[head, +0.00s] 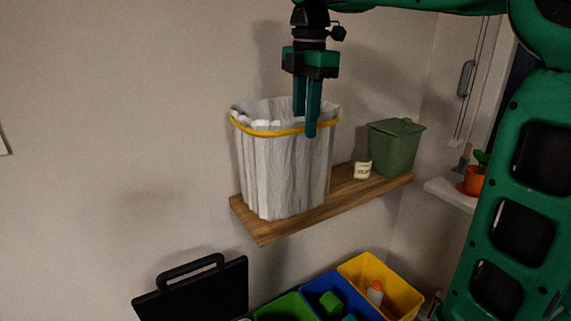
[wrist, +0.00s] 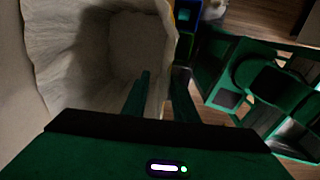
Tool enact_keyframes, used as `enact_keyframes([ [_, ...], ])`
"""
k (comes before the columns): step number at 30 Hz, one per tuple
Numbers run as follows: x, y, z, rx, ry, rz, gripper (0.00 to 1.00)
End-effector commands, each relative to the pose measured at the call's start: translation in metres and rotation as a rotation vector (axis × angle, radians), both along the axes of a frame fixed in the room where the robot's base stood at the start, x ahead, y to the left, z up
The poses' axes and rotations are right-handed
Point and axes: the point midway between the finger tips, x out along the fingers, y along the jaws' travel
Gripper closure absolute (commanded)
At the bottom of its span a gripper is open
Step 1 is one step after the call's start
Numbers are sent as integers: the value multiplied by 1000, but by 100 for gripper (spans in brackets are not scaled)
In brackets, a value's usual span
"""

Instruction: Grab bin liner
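The bin liner (head: 285,170) is a white, pleated bag with a yellow band (head: 268,133) around its top. It stands upright on a wooden shelf (head: 300,223) against the wall, its mouth open upward. My gripper (head: 306,127) points down from above at the liner's front right rim. One finger is on the inner side and the other on the outer side. In the wrist view, my gripper (wrist: 165,88) has its fingers apart, with the rim of the liner (wrist: 160,50) running between them. Whether either finger touches the liner cannot be told.
A green lidded bin (head: 394,150) and a small labelled jar (head: 362,171) stand on the shelf's right part. Below are yellow (head: 398,296), blue and green open bins and a black case (head: 200,290). A potted plant (head: 474,180) sits on a ledge at right.

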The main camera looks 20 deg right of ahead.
Motion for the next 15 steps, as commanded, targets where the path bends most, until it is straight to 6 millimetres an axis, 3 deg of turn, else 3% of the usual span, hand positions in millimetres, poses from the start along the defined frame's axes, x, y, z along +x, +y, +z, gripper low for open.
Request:
enact_keyframes([
  [5,-1,2,-13,-1,2,3,74],
  [9,-2,2,-35,-1,3,4,74],
  [15,-1,3,-47,-1,1,6,74],
])
